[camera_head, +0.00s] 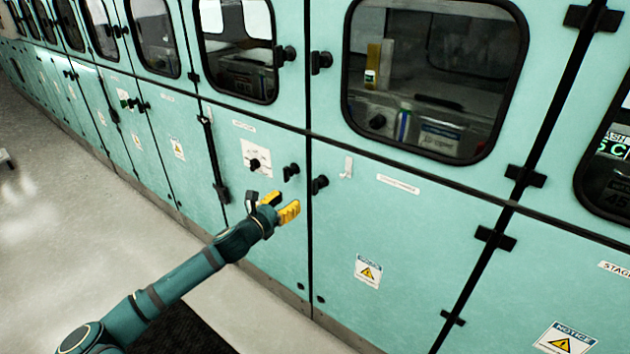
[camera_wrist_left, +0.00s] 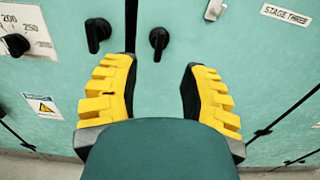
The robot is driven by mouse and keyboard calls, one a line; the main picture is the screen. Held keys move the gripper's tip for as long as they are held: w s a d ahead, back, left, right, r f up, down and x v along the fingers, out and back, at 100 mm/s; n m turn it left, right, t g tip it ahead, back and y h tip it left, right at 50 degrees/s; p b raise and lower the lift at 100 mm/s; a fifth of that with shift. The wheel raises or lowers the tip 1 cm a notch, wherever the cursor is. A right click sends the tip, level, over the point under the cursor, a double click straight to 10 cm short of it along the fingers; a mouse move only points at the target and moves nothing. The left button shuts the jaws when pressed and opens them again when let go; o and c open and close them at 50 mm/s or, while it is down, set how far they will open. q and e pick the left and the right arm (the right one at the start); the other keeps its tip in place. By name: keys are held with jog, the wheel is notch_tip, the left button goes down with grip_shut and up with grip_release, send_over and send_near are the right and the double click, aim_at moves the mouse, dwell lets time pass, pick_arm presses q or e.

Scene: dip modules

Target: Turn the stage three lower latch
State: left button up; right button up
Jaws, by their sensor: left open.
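The stage three lower panel carries a "STAGE THREE" label (camera_head: 397,184), which also shows in the left wrist view (camera_wrist_left: 286,15). A black latch knob (camera_head: 319,184) sits on this panel just right of the vertical seam. In the left wrist view the same knob (camera_wrist_left: 158,42) lies beyond and between the fingertips, not gripped. A second black knob (camera_head: 290,172) sits left of the seam; the wrist view shows it too (camera_wrist_left: 98,34). My left gripper (camera_head: 281,205), with yellow fingers, is open and empty, below the knobs in the head view. My right gripper is out of view.
A small pale metal hook (camera_head: 346,168) is right of the knob. A dial (camera_head: 255,163) on a white plate is to the left. Upper doors have windows and black latches (camera_head: 320,61). Black hinges (camera_head: 494,239) stick out at the right. Grey floor (camera_head: 60,240) is open at left.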

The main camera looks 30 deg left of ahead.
aim_at(313, 182)
pick_arm(q)
jog(key=w, duration=0.4)
jog(key=w+b, duration=0.1)
jog(key=w, duration=0.3)
jog(key=w+d, duration=0.1)
jog(key=w, duration=0.4)
jog(key=shift+w+d, duration=0.1)
jog(key=shift+o, duration=0.2)
grip_shut()
